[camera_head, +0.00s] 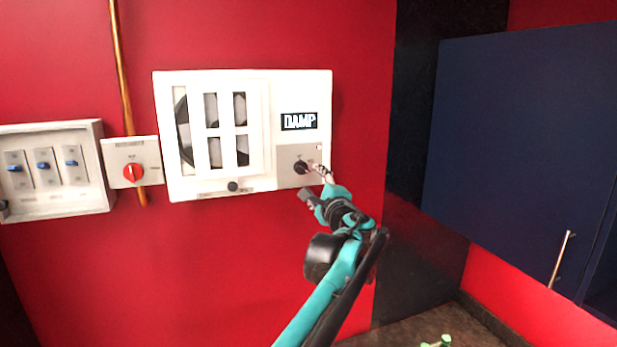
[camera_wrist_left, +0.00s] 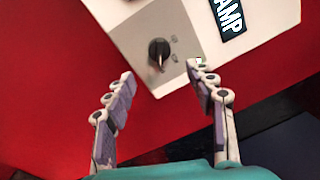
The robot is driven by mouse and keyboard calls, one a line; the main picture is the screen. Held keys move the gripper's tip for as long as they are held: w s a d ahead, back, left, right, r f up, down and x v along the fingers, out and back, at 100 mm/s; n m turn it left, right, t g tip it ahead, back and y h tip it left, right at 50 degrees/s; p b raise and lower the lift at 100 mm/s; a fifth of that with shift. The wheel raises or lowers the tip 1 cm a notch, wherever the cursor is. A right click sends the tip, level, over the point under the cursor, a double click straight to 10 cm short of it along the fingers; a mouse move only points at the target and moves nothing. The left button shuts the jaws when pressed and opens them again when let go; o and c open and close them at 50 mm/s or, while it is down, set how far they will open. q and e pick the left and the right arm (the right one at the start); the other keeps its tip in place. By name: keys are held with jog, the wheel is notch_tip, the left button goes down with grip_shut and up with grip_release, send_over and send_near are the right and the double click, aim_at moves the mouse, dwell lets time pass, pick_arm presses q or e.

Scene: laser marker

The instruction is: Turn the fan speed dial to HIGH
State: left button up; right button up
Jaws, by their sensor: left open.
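The fan speed dial looks to be the black knob (camera_head: 300,167) on a grey plate (camera_head: 287,180) at the lower right of a white wall unit (camera_head: 225,186). In the left wrist view the dial (camera_wrist_left: 159,50) has a pale pointer mark toward the bottom of the picture. Small labels beside it are too small to read. My left gripper (camera_head: 314,183) is open and empty, just to the lower right of the dial in the head view. In the wrist view its fingertips (camera_wrist_left: 160,75) are spread either side below the dial, apart from it. My right gripper is not in view.
To the left are a red rotary switch (camera_head: 133,173) and a box of blue switches (camera_head: 55,205). A dark blue cabinet (camera_head: 520,140) stands at right.

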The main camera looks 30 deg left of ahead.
pick_arm(q)
jog(key=shift+v, duration=1.55)
jog(key=s+f+n+g+h+b, duration=0.15)
jog(key=s+f+b, duration=0.3)
jog(key=f, duration=0.45)
jog(key=s+f+n+g+h+b, duration=0.1)
jog(key=s+f+n+b, duration=0.3)
jog(key=f, duration=0.6)
jog(key=s+d+f+n+g+h+b, duration=0.1)
jog(key=s+d+f+b, duration=0.5)
jog(key=f, duration=1.1)
jog(key=s+d+f+n+g+h+b, duration=0.1)
jog(key=s+d+f+n+h+b, duration=0.2)
jog(key=s+d+f+h+b, duration=0.3)
jog(key=s+d+f+n+g+h+b, duration=0.1)
jog(key=s+d+f+h+b, duration=0.3)
jog(key=f, duration=2.5)
jog(key=s+d+n+b, duration=0.1)
jog(key=s+d+b, duration=0.1)
jog(key=s+b, duration=0.4)
jog(key=shift+d+n+b, duration=0.25)
jog(key=shift+n+b, duration=0.1)
jog(key=shift+b, duration=1.4)
